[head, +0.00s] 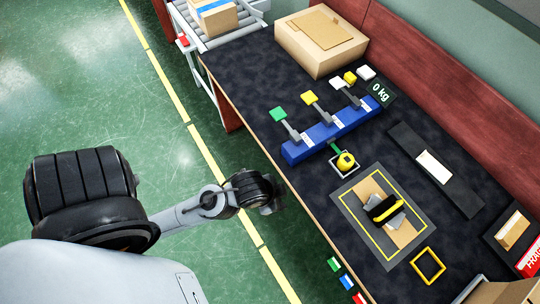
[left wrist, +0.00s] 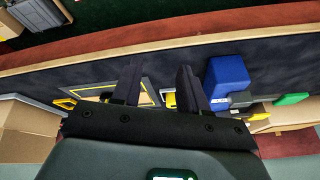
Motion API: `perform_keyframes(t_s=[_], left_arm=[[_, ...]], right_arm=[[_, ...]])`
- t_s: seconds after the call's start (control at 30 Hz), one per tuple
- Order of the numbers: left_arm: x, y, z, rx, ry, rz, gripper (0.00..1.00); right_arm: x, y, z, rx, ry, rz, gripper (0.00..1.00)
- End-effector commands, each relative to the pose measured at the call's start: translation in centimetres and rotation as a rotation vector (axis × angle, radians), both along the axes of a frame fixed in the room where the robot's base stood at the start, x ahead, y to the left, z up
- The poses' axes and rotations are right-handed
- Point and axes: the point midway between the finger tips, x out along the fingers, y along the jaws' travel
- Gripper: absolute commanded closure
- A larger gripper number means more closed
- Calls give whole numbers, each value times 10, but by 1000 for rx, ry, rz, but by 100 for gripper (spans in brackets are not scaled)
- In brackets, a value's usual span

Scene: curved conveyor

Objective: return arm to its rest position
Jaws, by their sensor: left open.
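My left arm comes in from the left in the head view. Its gripper (head: 274,196) is beside the near edge of the dark work table (head: 238,75), and its fingers are hard to make out there. In the left wrist view my left gripper (left wrist: 158,82) has its two dark fingers apart, with nothing between them. The table's edge and top lie beyond the fingers. My right gripper does not show in either view.
On the table are a blue rack (head: 320,132) with coloured tags, a tape measure (head: 345,161), a yellow-and-black item (head: 385,208) on a framed mat (head: 360,240), and a cardboard box (head: 310,50). A roller conveyor (head: 215,40) is at the top. Green floor (head: 90,60) is clear.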

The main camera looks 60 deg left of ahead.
Motion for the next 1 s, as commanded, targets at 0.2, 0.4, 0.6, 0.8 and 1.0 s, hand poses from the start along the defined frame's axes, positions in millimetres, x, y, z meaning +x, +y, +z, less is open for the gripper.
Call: perform_keyframes(t_s=[0.2, 0.4, 0.6, 0.8, 1.0], left_arm=[[-28, 12, 1, -43, 92, 166, 57], [-27, 12, 1, -43, 92, 165, 57], [-27, 11, 9, -42, 91, 163, 57], [-27, 11, 40, -42, 91, 162, 57], [-27, 11, 96, -42, 91, 162, 57]], right_arm=[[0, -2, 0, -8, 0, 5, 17], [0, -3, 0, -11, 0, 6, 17], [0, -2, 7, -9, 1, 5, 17], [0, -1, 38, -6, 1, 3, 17], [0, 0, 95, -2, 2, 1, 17]])
